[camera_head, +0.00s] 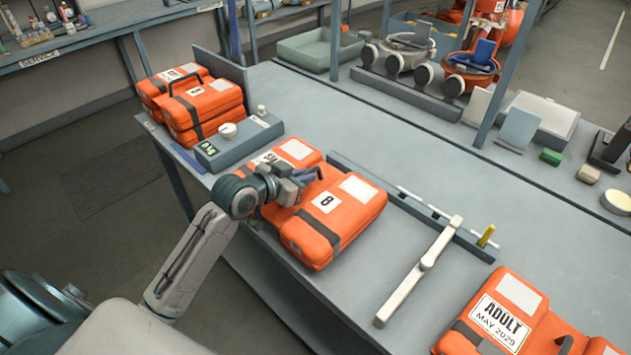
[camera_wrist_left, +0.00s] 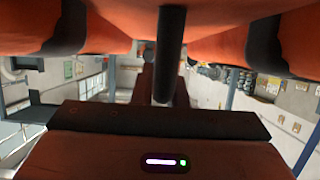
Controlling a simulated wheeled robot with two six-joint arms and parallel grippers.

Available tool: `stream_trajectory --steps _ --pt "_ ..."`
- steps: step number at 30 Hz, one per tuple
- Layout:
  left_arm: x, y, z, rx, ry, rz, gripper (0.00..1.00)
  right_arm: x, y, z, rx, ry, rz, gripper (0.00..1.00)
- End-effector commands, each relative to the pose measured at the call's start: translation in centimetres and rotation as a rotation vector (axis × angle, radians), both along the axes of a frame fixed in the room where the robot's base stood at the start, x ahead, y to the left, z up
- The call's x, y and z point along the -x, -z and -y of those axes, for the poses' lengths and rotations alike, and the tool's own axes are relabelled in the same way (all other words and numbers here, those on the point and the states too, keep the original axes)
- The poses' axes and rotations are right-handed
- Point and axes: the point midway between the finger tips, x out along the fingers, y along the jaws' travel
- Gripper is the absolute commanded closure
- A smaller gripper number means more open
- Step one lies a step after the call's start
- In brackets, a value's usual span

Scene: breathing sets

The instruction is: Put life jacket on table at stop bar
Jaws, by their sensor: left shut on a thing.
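An orange life jacket with two lobes, labelled "8" on the near one (camera_head: 340,215), is at the front part of the grey table (camera_head: 370,120). My left gripper (camera_head: 300,183) is shut on its dark handle between the lobes. In the left wrist view the dark handle (camera_wrist_left: 168,55) runs between the two orange lobes. I cannot tell whether the jacket touches the table. To its right, a pale bar with a pivot (camera_head: 420,270) lies across the table. It meets a long grey rail (camera_head: 400,200) behind the jacket. My right gripper is not in view.
Stacked orange packs (camera_head: 200,105) and a grey scale-like box (camera_head: 240,143) stand to the left. Another orange jacket marked "ADULT" (camera_head: 510,315) lies at the lower right. The table between the held jacket and the pale bar is clear.

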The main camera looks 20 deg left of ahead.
Motion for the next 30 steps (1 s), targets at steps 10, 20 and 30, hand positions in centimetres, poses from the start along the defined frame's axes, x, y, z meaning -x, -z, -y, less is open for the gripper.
stream_trajectory --steps 10,20,30 --pt "-2.4 0.1 2.2 0.001 0.001 0.003 1.0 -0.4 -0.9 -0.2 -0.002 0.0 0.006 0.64" --pt "-2.4 3.5 2.2 -0.001 -0.001 0.002 1.0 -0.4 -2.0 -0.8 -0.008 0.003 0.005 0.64" --pt "-2.4 3.9 2.2 -0.001 -0.001 0.0 0.82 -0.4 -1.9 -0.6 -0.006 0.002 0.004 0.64"
